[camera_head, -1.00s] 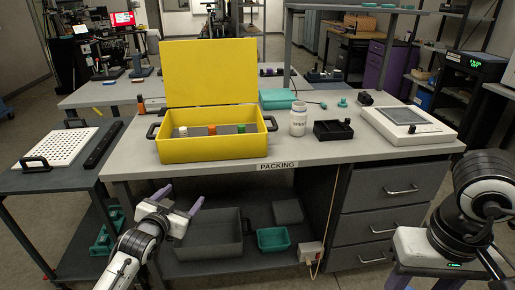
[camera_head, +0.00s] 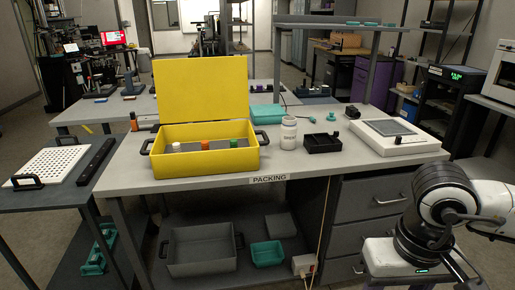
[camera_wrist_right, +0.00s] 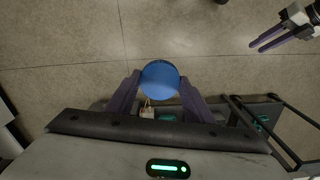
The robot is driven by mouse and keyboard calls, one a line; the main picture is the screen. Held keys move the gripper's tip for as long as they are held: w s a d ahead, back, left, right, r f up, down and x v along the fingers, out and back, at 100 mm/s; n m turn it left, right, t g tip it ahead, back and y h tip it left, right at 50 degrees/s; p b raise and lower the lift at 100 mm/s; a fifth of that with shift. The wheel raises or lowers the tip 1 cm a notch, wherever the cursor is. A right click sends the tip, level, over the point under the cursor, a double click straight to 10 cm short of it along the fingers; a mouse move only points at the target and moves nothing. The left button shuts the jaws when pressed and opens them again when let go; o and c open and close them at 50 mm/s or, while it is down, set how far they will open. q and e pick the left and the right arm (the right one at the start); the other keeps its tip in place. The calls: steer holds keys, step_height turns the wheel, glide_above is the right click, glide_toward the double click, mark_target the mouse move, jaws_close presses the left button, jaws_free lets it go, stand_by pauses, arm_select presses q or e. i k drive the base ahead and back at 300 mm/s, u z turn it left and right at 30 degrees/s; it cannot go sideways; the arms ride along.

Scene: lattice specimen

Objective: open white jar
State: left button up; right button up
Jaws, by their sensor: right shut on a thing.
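The white jar (camera_head: 289,133) stands upright on the packing bench, right of the yellow case. Its top is white; I cannot tell whether a lid is on it. My right gripper (camera_wrist_right: 160,88) is shut on a round blue thing (camera_wrist_right: 160,79), seen in the right wrist view with the floor behind it. In the head view the right arm is at the lower right, in front of the drawers and away from the jar, its fingers out of frame. My left gripper (camera_wrist_right: 258,46) shows at the upper right of the right wrist view, empty, fingers apart; it is out of the head view.
The open yellow case (camera_head: 205,163) holds several small capped bottles. A black organizer tray (camera_head: 321,143) and a white scale (camera_head: 398,138) stand right of the jar. A teal box (camera_head: 266,112) lies behind it. A grey bin (camera_head: 203,262) and teal bin (camera_head: 267,254) sit below.

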mark_target(289, 127)
steer(key=u, duration=0.45)
steer(key=k, duration=0.5)
steer(key=z, duration=0.5)
steer(key=i, duration=0.8)
steer(key=z, duration=0.7)
steer(key=i, duration=1.05)
steer(key=u, duration=0.5)
